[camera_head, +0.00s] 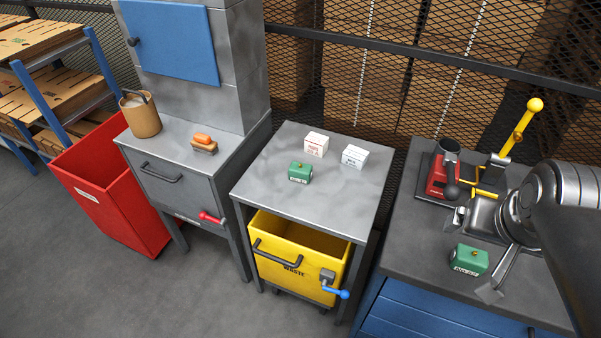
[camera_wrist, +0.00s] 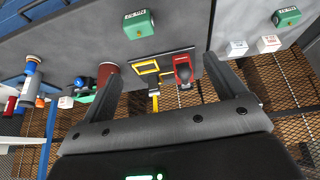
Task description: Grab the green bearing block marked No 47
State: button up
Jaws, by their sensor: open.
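Two green bearing blocks show. One green block (camera_head: 469,260) is on the dark right-hand bench; it also shows in the wrist view (camera_wrist: 138,23). The other green block (camera_head: 300,173) is on the grey middle table and shows at the upper right of the wrist view (camera_wrist: 287,17). Both carry white number labels, too small for me to read surely. My gripper (camera_head: 472,254) is open over the right-hand bench, its fingers to either side of the block there in the head view. In the wrist view the space between the fingers (camera_wrist: 160,65) is empty, and that block lies beyond the tips.
White boxes (camera_head: 316,144) (camera_head: 355,156) stand behind the middle table's block. A red tool (camera_head: 437,175) and a yellow-handled lever (camera_head: 519,128) stand at the back of the right-hand bench. A yellow waste bin (camera_head: 298,243) sits under the middle table.

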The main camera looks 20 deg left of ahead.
jog(key=w+a, duration=0.7)
jog(key=w, duration=0.3)
jog(key=n, duration=0.1)
send_near(300, 168)
jog(key=d, duration=0.1)
jog(key=shift+g+y, duration=0.3)
jog(key=shift+g, duration=0.2)
jog(key=x, duration=0.5)
jog(key=shift+w+a+f, duration=0.1)
jog(key=shift+w+f, duration=0.15)
jog(key=shift+w+x, duration=0.1)
jog(key=shift+x, duration=1.35)
jog(key=shift+w+x, duration=0.15)
jog(key=shift+x, duration=1.3)
jog(key=shift+a+r, duration=0.1)
jog(key=shift+a, duration=0.05)
jog(key=shift+r, duration=0.1)
jog(key=c, duration=1.5)
